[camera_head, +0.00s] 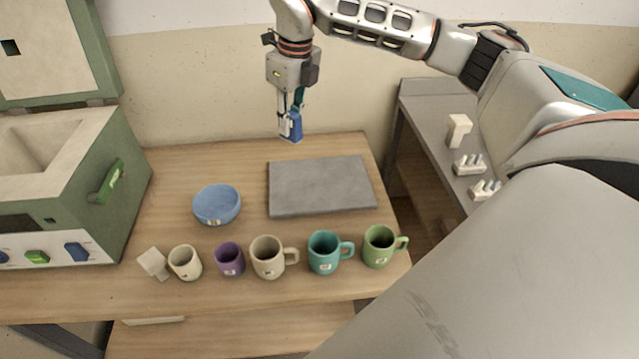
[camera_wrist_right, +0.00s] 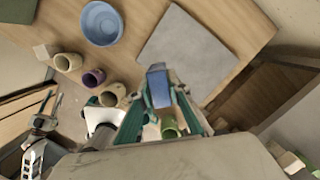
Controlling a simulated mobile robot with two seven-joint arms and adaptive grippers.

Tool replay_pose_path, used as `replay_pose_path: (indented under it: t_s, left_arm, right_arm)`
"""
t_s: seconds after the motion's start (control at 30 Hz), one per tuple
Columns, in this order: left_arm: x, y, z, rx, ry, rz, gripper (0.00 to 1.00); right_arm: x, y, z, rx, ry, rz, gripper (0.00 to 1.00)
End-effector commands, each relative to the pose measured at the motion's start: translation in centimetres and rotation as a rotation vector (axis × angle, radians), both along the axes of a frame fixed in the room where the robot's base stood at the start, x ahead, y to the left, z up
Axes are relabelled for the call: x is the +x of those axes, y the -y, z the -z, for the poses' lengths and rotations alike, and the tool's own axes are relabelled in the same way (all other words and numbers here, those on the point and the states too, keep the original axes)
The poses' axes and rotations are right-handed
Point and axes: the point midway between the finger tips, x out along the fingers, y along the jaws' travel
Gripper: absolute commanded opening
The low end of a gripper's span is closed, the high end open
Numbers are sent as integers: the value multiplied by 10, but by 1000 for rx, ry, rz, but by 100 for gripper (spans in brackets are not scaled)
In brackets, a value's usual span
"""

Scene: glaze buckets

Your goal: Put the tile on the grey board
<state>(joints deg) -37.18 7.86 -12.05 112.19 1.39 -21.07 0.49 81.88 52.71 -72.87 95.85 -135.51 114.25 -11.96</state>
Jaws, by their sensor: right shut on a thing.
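A blue tile (camera_head: 296,126) is held by my right gripper (camera_head: 290,119) in the head view. The gripper is shut on it and points down, with the tile upright at its tips, raised and clear of the table. In the right wrist view the tile (camera_wrist_right: 158,88) sits between the fingers, its lower part hidden by them. The flat grey board (camera_head: 320,187) lies on the table, bare, and appears below the tile in the head view. It also shows in the right wrist view (camera_wrist_right: 187,52). My left gripper (camera_wrist_right: 33,150) seems to show at that view's left; its jaws are unclear.
A blue bowl (camera_head: 217,205) stands left of the board. A front row holds a white block (camera_head: 153,262), a cream cup (camera_head: 186,263), a purple cup (camera_head: 230,260) and several mugs. A green kiln (camera_head: 75,190) stands left; a grey side table (camera_head: 430,108) stands right.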

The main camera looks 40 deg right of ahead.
Motion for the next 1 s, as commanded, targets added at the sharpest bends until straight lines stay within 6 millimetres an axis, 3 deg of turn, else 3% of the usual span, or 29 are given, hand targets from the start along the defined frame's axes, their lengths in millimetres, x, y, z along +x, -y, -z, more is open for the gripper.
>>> replay_pose_path:
  t_s: [0.2,0.37,1.0]
  left_arm:
    - [1,1,1,-2,4,1,30]
    - [2,1,0,-2,7,2,30]
    - [0,1,4,0,3,3,30]
  right_arm:
    - [10,18,3,0,1,340,0]
    - [12,23,9,1,-1,428,0]
    - [12,23,147,1,-3,434,0]
